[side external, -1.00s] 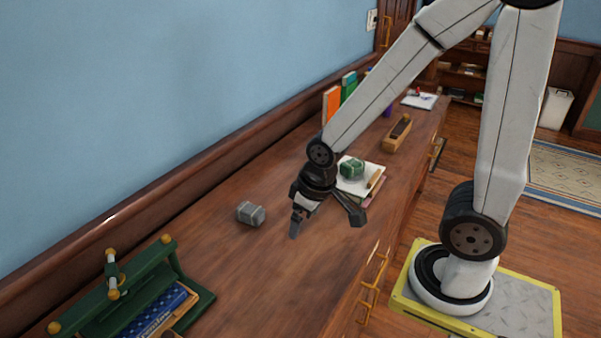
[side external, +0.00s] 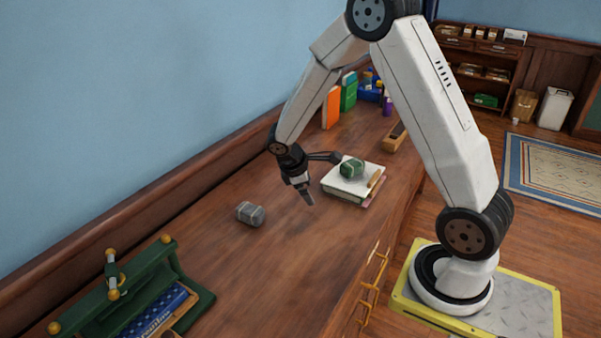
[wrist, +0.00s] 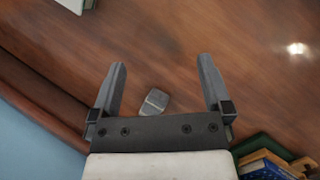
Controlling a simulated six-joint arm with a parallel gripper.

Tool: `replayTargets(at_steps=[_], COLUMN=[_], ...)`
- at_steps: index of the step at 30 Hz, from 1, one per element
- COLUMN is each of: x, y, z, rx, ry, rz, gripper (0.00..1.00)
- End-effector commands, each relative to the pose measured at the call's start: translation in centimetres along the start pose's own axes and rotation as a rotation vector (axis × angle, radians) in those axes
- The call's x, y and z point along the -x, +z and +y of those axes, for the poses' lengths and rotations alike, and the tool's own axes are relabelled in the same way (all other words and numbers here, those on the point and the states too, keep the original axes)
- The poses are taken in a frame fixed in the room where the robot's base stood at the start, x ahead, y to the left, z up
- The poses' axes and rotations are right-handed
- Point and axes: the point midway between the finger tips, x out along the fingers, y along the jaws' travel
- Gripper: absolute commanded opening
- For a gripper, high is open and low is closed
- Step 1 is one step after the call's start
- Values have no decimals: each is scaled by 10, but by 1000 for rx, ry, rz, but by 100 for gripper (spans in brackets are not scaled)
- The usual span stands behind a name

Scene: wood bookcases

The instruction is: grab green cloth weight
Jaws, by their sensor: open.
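The green cloth weight (side external: 352,168) sits on top of a small stack of papers and books (side external: 345,186) on the wooden cabinet top. My gripper (side external: 323,180) is open and empty, to the left of the stack in the side view. One finger reaches towards the stack; whether it touches is unclear. The green weight is not visible there; only a pale corner of what looks like the stack (wrist: 75,4) shows at the top left.
A similar grey weight (side external: 251,213) lies on the wood left of my gripper; it also shows in the wrist view (wrist: 153,102). A green stand (side external: 150,285) is at the front left. Upright orange (side external: 331,107) and green books stand behind. The wood in front is clear.

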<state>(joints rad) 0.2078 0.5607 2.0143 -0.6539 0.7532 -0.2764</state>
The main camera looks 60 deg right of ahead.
Motion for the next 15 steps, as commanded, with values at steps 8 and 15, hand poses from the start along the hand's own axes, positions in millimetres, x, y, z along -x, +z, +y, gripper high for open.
replayTargets(at_steps=[8, 15], x=[-55, -100], y=[13, 31], z=[66, 118], rx=[213, 382], ry=[82, 143], rz=[-236, -453], gripper=[100, 100])
